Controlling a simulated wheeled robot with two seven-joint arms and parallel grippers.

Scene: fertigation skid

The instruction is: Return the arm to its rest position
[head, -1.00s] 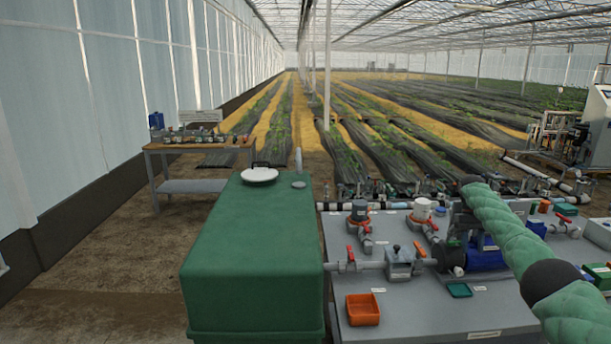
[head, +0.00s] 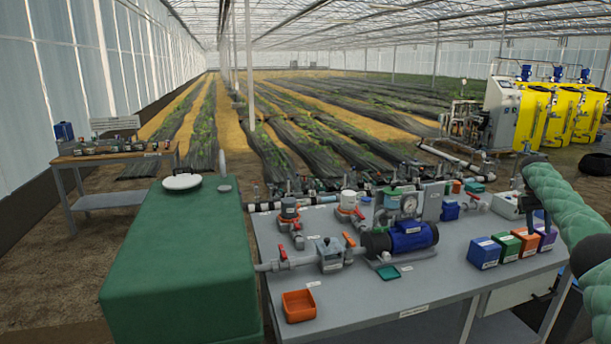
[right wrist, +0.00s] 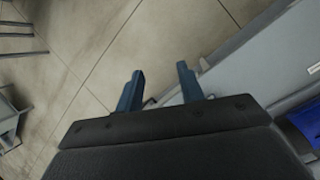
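My right arm, in a green quilted sleeve (head: 570,205), reaches in from the right edge of the head view. Its far end is above the right end of the grey skid bench (head: 420,312). In the right wrist view my right gripper (right wrist: 158,84) shows two blue-grey fingers set well apart with nothing between them. Concrete floor and the edge of a grey surface lie beyond the fingers. My left arm and gripper are not in view.
The bench carries a blue pump (head: 408,238), valves, an orange tray (head: 299,305) and several coloured boxes, including a blue one (head: 484,252) near my right arm. A green tank (head: 180,265) stands left. A wooden-topped table (head: 115,153) is further back.

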